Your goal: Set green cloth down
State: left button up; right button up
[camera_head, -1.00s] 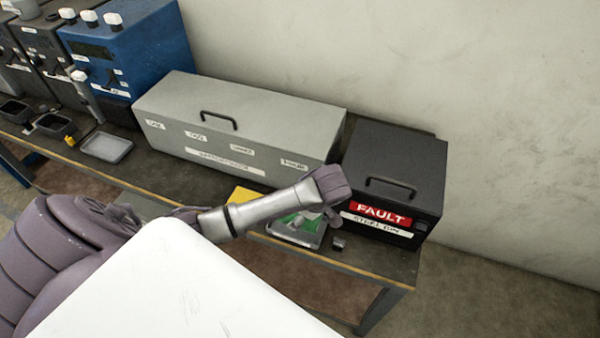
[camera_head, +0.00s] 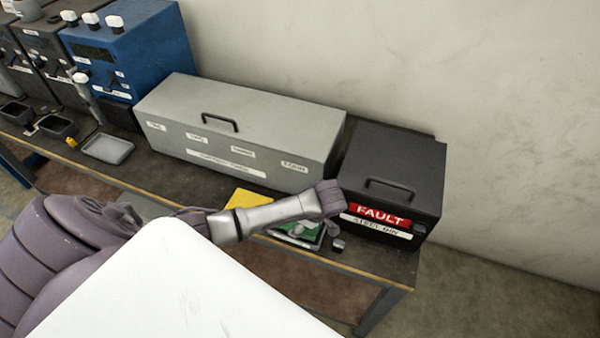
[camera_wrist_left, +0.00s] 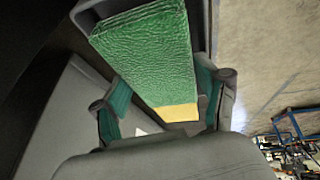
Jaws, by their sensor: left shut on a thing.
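The green cloth (camera_head: 297,232) is partly hidden under my left arm at the right end of the bench in the camera_head view. It lies in or just over a grey tray (camera_head: 318,241); I cannot tell whether it touches the bottom. In the left wrist view the textured green cloth (camera_wrist_left: 145,50) runs between the fingers of my left gripper (camera_wrist_left: 162,95), which is shut on it. A yellow strip (camera_wrist_left: 177,112) shows at its near end. My right gripper is not in view.
A black bin marked FAULT (camera_head: 392,185) stands close right of my left wrist. A long grey box (camera_head: 238,130) is behind. A yellow piece (camera_head: 245,198) lies beside my forearm. A small dark block (camera_head: 339,243) sits near the bench's front edge. An empty tray (camera_head: 107,148) is far left.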

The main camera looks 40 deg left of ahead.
pick_arm(q)
jog(key=shift+f, duration=0.35)
jog(key=o, duration=1.1)
jog(key=shift+s, duration=0.1)
jog(key=shift+r, duration=0.1)
jog(key=shift+r, duration=0.1)
